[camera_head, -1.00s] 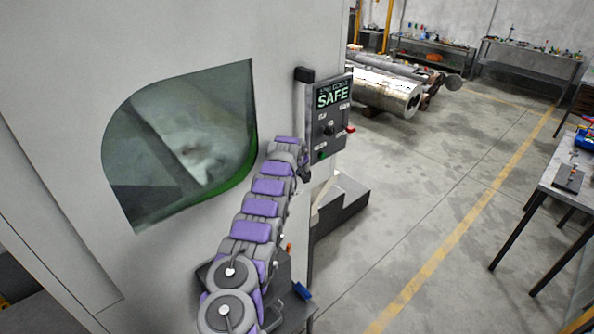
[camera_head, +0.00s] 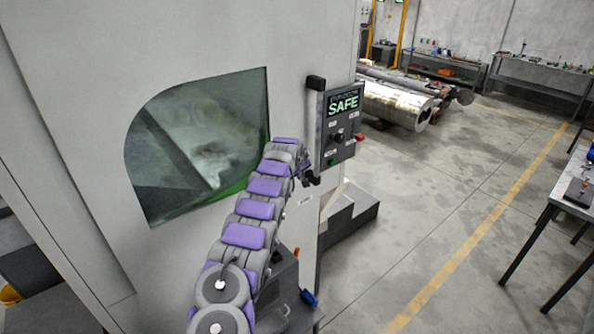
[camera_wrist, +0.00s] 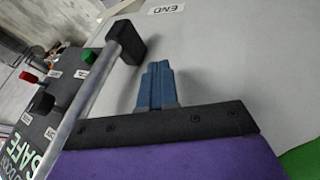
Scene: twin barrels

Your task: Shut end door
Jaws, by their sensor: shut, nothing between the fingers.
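The large pale grey door panel (camera_head: 70,60) with a dark window (camera_head: 200,140) fills the left of the head view. In the wrist view the pale panel (camera_wrist: 220,60) carries an END label (camera_wrist: 166,9). A grey bar handle (camera_wrist: 90,95) with a black end block (camera_wrist: 126,42) stands off it; its black upper block (camera_head: 316,82) shows in the head view. My gripper (camera_wrist: 157,72) has its blue fingers together and empty, right of the bar in the wrist view.
A control box (camera_head: 342,130) reading SAFE, with knobs and a red button, is just right of the handle. A dark step (camera_head: 350,212) lies below it. A table (camera_head: 575,195) stands at the right. Metal barrels (camera_head: 400,103) lie behind. The floor between is clear.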

